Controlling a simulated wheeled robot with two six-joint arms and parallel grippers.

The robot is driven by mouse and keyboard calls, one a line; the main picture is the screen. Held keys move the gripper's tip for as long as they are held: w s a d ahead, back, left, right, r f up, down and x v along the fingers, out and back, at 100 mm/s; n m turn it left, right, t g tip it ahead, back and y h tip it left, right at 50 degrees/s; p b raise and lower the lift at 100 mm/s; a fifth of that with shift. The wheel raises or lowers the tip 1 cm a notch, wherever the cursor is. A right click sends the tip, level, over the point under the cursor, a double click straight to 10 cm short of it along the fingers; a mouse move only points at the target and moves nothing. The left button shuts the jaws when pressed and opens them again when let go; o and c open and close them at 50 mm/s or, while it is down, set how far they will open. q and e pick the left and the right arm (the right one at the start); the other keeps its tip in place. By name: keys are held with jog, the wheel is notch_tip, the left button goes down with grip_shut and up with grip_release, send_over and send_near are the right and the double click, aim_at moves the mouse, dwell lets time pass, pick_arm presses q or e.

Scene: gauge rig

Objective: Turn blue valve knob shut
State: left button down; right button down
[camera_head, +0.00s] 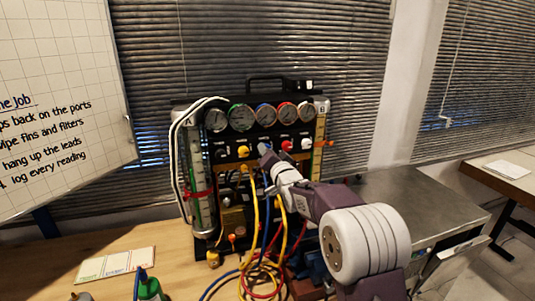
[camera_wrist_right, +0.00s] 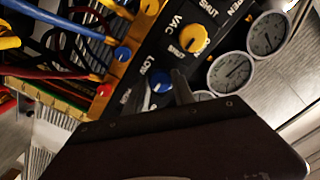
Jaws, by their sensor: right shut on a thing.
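The gauge rig (camera_head: 226,135) stands on the wooden bench with a row of round gauges above a row of coloured knobs. The blue valve knob (camera_wrist_right: 160,81) shows in the right wrist view, partly covered by my fingers; in the head view my gripper hides most or all of it. My right gripper (camera_head: 264,152) reaches the panel between the yellow knob (camera_head: 243,151) and the red knob (camera_head: 286,146). In the right wrist view the gripper (camera_wrist_right: 165,92) is shut on the blue knob. My left gripper is not in view.
Yellow, blue and red hoses (camera_head: 255,215) hang below the knobs and coil on the bench. In the wrist view, the yellow knob (camera_wrist_right: 193,39) sits close to the blue one. A metal surface (camera_head: 420,200) lies right.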

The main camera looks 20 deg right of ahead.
jog(key=shift+r+m, duration=0.15)
jog(key=shift+m, duration=0.25)
jog(key=c, duration=1.1)
grip_release()
jog(key=shift+o, duration=0.2)
jog(key=shift+d, duration=0.1)
jog(key=s+b, duration=0.2)
jog(key=s, duration=0.7)
jog(key=shift+d+b, duration=0.15)
jog(key=shift+b, duration=0.25)
